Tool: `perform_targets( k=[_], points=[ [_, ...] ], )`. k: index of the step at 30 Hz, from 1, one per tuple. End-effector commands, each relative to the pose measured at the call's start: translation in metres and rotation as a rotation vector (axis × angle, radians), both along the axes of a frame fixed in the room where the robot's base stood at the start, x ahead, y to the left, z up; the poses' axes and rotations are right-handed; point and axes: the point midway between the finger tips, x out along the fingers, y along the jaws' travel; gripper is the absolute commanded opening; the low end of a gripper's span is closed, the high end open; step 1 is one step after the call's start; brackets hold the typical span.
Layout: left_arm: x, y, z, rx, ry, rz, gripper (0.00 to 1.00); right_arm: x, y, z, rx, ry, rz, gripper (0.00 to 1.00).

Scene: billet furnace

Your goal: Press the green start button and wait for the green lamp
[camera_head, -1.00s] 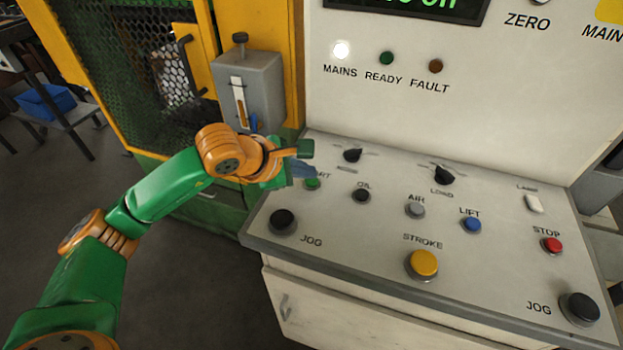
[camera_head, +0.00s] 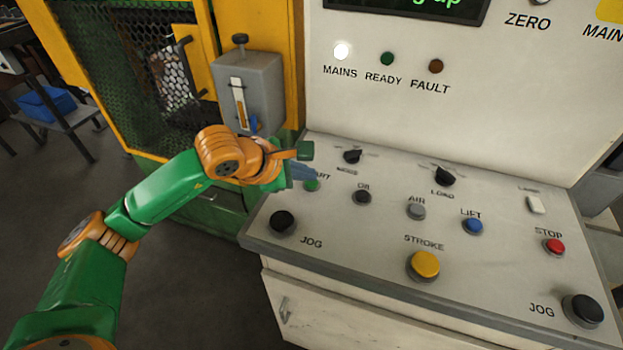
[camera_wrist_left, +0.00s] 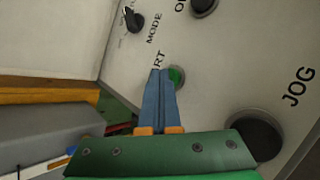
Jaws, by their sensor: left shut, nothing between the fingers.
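The green start button (camera_head: 312,185) is at the left of the sloped console, below its partly hidden START label. It also shows in the left wrist view (camera_wrist_left: 177,77), right beside my fingertips. My left gripper (camera_head: 306,172) is shut and empty, its blue-grey fingers at the button; I cannot tell whether they touch it. The green READY lamp (camera_head: 387,59) on the upright panel looks dark green and unlit. The MAINS lamp (camera_head: 342,50) glows white, and the FAULT lamp (camera_head: 436,66) is dull brown. My right gripper is out of view.
Close by are a black JOG button (camera_head: 283,222), the OIL button (camera_head: 362,196) and a black MODE knob (camera_head: 352,156). A grey box with a gauge (camera_head: 249,90) stands behind my left wrist. A display (camera_head: 420,8) with green text is cut off at the top.

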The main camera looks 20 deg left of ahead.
Motion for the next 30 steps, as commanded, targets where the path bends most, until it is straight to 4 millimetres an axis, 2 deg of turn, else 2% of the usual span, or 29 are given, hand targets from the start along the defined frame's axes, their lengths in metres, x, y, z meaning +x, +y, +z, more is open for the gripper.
perform_targets(
  k=[6,17,30],
  points=[
    [0.0,0.0,0.014,0.0,0.0,0.0,0.0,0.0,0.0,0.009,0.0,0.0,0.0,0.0],
    [0.0,0.0,0.016,0.0,0.0,0.0,0.0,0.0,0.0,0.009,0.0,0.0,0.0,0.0],
    [0.0,0.0,0.058,0.0,-0.001,0.001,0.0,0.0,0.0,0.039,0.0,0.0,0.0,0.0]
  ],
)
